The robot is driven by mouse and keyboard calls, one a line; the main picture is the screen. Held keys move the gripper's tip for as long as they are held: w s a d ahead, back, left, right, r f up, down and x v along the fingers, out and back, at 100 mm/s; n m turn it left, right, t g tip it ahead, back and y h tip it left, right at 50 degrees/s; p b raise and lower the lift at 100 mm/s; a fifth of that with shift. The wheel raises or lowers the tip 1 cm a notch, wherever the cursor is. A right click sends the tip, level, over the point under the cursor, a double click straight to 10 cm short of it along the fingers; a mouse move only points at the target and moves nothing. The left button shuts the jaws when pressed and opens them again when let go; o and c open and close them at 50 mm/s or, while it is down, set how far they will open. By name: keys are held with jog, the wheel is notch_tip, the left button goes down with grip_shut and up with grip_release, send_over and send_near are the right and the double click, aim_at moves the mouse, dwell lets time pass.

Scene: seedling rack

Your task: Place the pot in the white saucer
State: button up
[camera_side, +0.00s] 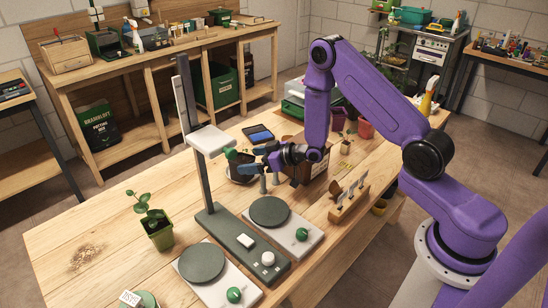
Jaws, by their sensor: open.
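A green square pot (160,234) with a leafy seedling stands upright on the left part of the wooden table. A dark pot-like object (239,172) stands behind the tall stand, partly hidden by it and by my gripper. I cannot tell which one the task means. I cannot make out a white saucer for certain. My gripper (262,158) points left above the middle of the table, just right of the dark object. It is open, and I see nothing held between its fingers. The gap between it and the dark object is unclear.
A tall grey stand with a white shelf (209,139) rises left of my gripper. Two white plates with dark discs (269,211) (201,263) lie in front. A wooden rack with tags (349,200) and a brown box (307,168) are to the right.

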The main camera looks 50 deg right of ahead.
jog(key=v, duration=0.8)
jog(key=s+a+r+n+g+h, duration=0.2)
jog(key=s+a+r+n+g, duration=0.4)
jog(key=s+a, duration=0.45)
jog(key=s+d+r+n+g+h, duration=0.1)
jog(key=s+d+r+g, duration=0.1)
jog(key=s, duration=0.9)
jog(key=s+d+r+n+g+h, duration=0.1)
jog(key=s+r+g, duration=0.3)
jog(key=s, duration=0.8)
jog(key=shift+d+r+h, duration=0.45)
jog(key=shift+r+h, duration=0.05)
jog(key=shift+r, duration=0.25)
jog(key=shift+w, duration=0.1)
